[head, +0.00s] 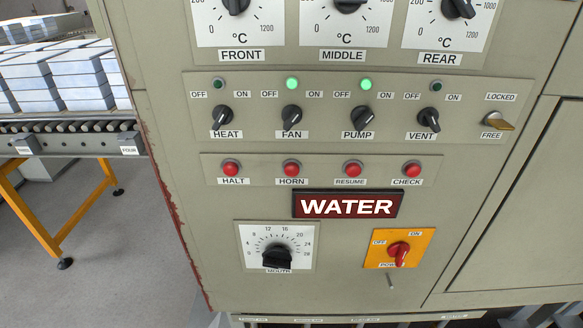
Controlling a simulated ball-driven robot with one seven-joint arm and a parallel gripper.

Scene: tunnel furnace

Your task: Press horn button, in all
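The horn button (291,168) is a round red push button in the row of red buttons on the grey-beige control cabinet. The HORN label sits just below it. It is second from the left, between the halt button (231,168) and the resume button (352,168). Nothing covers it. Whether it is pushed in cannot be told from here. My gripper is not in view.
The check button (412,169) ends the row. Above are the heat (221,117), fan, pump and vent switches; fan and pump lamps glow green. Below are a WATER sign (348,205), a mouth dial (277,256) and a red power switch (398,252). A roller conveyor (70,140) stands left.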

